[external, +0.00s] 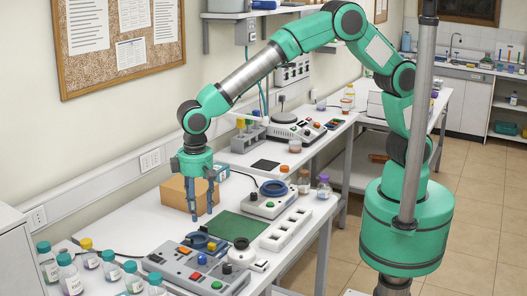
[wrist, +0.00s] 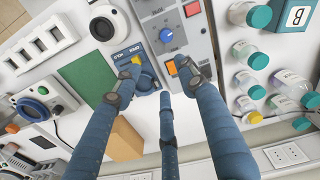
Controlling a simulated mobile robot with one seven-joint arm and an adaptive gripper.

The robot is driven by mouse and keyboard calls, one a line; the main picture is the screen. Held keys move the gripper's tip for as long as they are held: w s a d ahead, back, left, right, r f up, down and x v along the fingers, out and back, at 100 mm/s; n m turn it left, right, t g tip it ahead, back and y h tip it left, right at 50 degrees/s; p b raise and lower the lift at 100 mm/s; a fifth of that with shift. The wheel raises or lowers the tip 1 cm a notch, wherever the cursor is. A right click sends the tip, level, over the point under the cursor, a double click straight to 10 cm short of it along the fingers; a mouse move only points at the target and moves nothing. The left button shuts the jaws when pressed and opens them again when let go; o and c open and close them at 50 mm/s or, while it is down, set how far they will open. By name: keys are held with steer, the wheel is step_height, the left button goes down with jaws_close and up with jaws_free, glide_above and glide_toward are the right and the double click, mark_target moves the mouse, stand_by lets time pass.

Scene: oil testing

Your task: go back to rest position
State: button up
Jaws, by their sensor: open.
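My gripper (external: 201,197) points down over the white bench, with its blue fingers spread and nothing between them. In the external view it is beside the cardboard box (external: 176,193) and behind the grey control panel (external: 197,266). In the wrist view the fingers (wrist: 155,88) reach over the bench, with one tip overlapping a small blue device with a yellow part (wrist: 140,62) and another near the edge of the grey panel (wrist: 183,25). Whether any finger touches these cannot be told. My arm is bent, arching up and across the bench from the green base at right.
Several bottles with teal caps (external: 68,272) stand at the front left. A green mat (external: 239,226), a blue-topped device (external: 272,198) and a white socket strip (external: 286,229) lie to the right of the gripper. A corkboard (external: 120,38) hangs on the wall behind. Bare bench shows between the devices.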

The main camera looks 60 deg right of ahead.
steer(key=w+d+r+m+t+b, duration=0.1)
steer(key=d+r, duration=0.5)
steer(key=d, duration=0.5)
steer(key=d+r+y+b, duration=0.1)
steer(key=d+r, duration=0.5)
steer(key=d, duration=0.5)
steer(key=w+d+r+m+t+b, duration=0.1)
steer(key=d+r, duration=0.5)
steer(key=d, duration=0.5)
steer(key=s+d+m+t+b, duration=0.1)
steer(key=s+d, duration=0.9)
steer(key=d, duration=0.2)
steer(key=s+d+m+t+b, duration=0.1)
steer(key=s+d+t, duration=0.1)
steer(key=s+d, duration=0.8)
steer(key=d, duration=0.2)
steer(key=shift+d+f+h, duration=0.15)
steer(key=shift+d+h, duration=0.25)
steer(key=shift+s+f, duration=0.1)
steer(key=shift+f, duration=0.05)
step_height(320, 180, down, 12)
steer(key=b, duration=1.2)
